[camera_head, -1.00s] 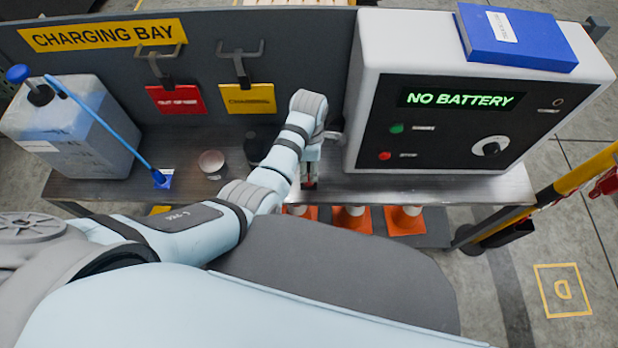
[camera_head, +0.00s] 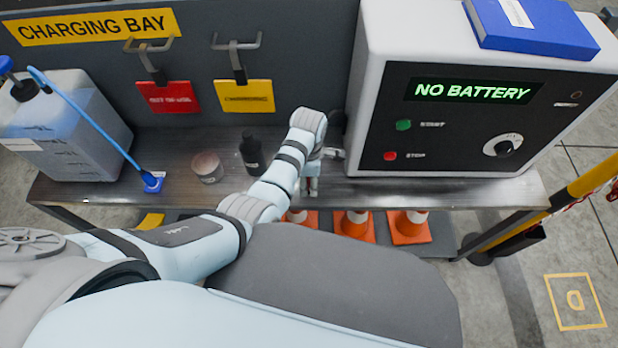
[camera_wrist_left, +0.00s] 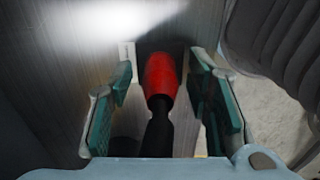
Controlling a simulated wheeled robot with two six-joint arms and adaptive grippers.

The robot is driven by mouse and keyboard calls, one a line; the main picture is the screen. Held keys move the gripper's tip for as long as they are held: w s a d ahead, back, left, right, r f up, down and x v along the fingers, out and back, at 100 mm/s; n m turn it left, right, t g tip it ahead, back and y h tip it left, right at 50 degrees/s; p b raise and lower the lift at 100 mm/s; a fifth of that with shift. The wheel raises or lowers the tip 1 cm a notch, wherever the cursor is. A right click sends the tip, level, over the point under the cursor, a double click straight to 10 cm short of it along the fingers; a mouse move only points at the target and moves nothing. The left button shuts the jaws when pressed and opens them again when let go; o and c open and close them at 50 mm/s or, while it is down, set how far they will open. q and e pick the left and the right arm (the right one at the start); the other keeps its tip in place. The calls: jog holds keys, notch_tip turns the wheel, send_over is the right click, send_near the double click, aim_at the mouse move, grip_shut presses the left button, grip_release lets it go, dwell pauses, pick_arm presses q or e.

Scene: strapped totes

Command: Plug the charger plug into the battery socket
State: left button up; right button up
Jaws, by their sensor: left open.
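My left gripper (camera_head: 311,188) is at the front part of the metal shelf, left of the charger box (camera_head: 455,125). In the left wrist view the left gripper (camera_wrist_left: 160,72) is open, with its teal pads on both sides of a red-and-black piece that looks like the charger plug (camera_wrist_left: 161,80). Its rounded red end lies between the pads, with visible gaps to both. Its black part runs toward the bottom of the picture. I cannot make out the plug in the head view. No battery socket can be made out. My right gripper is not in view.
The charger box display reads NO BATTERY; a blue binder (camera_head: 532,28) lies on top. A dark bottle (camera_head: 251,153), a small tub (camera_head: 208,166) and a liquid canister (camera_head: 65,132) stand on the shelf (camera_head: 105,191). Orange cones (camera_head: 358,224) sit below. Tags hang on the back panel.

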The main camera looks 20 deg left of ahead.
pick_arm(q)
jog(key=shift+p, duration=0.5)
dwell(0.7)
grip_shut()
dwell(0.3)
jog(key=shift+r+p, duration=3)
jog(key=shift+p, duration=0.45)
notch_tip(320, 180, up, 6)
jog(key=p, duration=0.6)
jog(key=shift+r+p, duration=0.2)
jog(key=shift+p, duration=0.1)
jog(key=shift+f, duration=0.15)
